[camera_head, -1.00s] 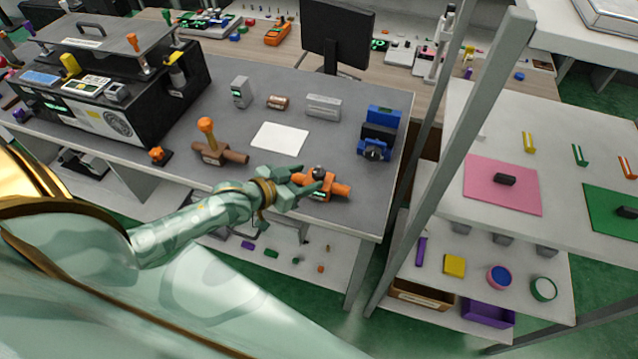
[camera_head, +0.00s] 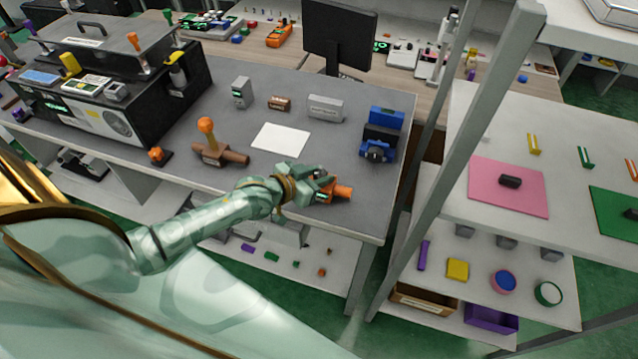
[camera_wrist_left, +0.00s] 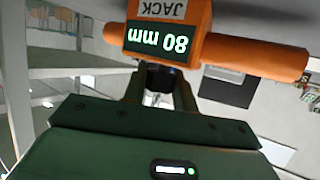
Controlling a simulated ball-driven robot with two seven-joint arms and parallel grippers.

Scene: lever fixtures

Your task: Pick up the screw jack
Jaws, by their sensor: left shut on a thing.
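The screw jack is an orange body with a round side arm (camera_head: 343,192), near the front right of the grey bench. My left gripper (camera_head: 318,184) is shut on it and covers much of its left part. In the left wrist view the screw jack (camera_wrist_left: 215,45) fills the top, with an upside-down "JACK" label and an "80 mm" display. There my left fingers (camera_wrist_left: 157,88) close around a dark knob on the jack. I cannot tell whether the jack is clear of the bench. My right gripper is not in view.
A brown lever fixture with an orange knob (camera_head: 219,154) stands left of the jack. A white sheet (camera_head: 281,138) and a blue device (camera_head: 382,135) lie behind it. A grey shelf post (camera_head: 455,160) rises to the right, past the bench's edge.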

